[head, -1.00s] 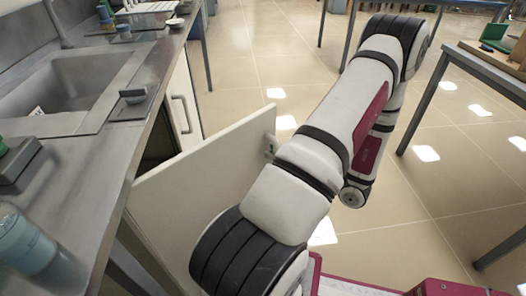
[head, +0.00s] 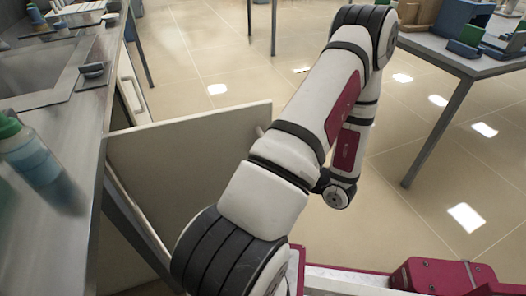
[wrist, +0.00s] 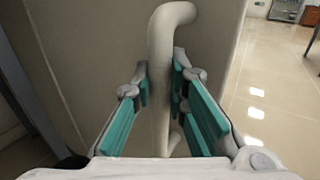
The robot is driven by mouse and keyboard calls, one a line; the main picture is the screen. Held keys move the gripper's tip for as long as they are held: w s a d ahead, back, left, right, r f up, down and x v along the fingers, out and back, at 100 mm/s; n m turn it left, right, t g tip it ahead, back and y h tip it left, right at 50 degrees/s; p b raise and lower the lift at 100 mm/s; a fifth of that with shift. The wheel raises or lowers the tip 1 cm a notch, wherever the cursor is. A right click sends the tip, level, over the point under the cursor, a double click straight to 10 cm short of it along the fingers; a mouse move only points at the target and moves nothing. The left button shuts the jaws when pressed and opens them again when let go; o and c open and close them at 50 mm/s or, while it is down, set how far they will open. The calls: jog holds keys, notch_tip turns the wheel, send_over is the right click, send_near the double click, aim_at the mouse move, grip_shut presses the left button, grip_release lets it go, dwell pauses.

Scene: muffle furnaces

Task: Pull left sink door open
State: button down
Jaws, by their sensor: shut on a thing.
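The left sink door (head: 185,155) is a pale panel under the counter, standing swung out and wide open in the head view. It also shows in the wrist view (wrist: 95,40), filling much of the left and middle. Its handle (wrist: 162,45) is a pale curved bar. My gripper (wrist: 160,76) has its teal-padded fingers on both sides of the handle, shut on it. In the head view my arm and the door hide the gripper.
The steel counter (head: 75,130) with the sink (head: 40,85) runs along the left, with a blue bottle (head: 42,165) near its edge. The other sink door (head: 128,85) is shut. A table (head: 450,58) stands at right. Tiled floor (head: 215,65) is clear between.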

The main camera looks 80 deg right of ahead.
jog(key=shift+s+a, duration=0.3)
jog(key=shift+a, duration=0.15)
jog(key=c, duration=1.6)
grip_release()
jog(key=shift+o, duration=0.2)
jog(key=v, duration=1.2)
